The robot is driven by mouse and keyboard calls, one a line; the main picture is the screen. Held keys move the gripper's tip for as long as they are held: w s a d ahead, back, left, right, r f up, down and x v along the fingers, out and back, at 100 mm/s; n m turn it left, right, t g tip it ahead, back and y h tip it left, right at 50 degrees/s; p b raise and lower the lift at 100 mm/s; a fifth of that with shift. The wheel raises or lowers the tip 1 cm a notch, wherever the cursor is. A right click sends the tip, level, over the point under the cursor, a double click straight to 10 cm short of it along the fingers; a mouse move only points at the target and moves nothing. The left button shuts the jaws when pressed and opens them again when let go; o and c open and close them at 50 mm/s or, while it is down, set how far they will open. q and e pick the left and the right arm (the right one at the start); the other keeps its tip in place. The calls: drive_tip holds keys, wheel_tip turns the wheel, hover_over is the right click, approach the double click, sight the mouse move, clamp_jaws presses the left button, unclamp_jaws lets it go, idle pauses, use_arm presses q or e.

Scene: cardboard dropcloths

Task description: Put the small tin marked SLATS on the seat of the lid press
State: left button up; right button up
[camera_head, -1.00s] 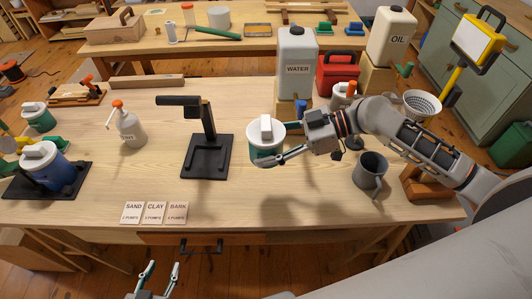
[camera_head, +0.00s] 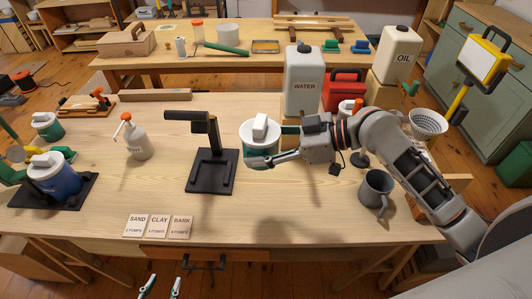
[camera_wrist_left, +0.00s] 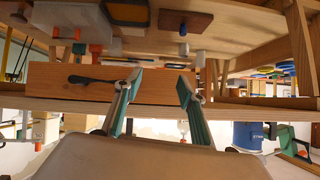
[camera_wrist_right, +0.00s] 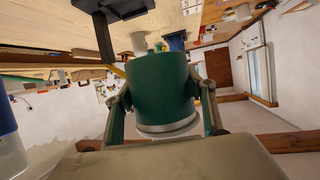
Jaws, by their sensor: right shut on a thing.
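My right gripper (camera_head: 276,158) is shut around a green tin (camera_head: 262,151) with a white lid, held upright above the table. The tin also fills the middle of the right wrist view (camera_wrist_right: 162,92); no marking on it is readable. A black press with a flat base and an upright arm, which looks like the lid press (camera_head: 211,180), stands just left of the tin. Its base seat is empty. My left gripper (camera_head: 161,288) is at the bottom edge, below the table front, open and empty; its parted fingers show in the left wrist view (camera_wrist_left: 158,88).
Word cards (camera_head: 158,226) lie near the front edge. A grey mug (camera_head: 375,190) and a WATER jug (camera_head: 304,84) are at right.

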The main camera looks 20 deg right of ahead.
drive_tip(key=w+d+r+m+t+h, duration=0.2)
drive_tip(key=d+r+m+t+h, duration=0.1)
drive_tip(key=d+r+m+h, duration=0.3)
drive_tip(key=w+d+r+m+t+h, duration=0.3)
drive_tip(key=d+r+m+h, duration=0.3)
drive_tip(key=r, duration=0.2)
drive_tip(key=shift+w+d+r+m+t, duration=0.2)
drive_tip(key=shift+w+m+t, duration=0.1)
drive_tip(key=shift+t, duration=0.4)
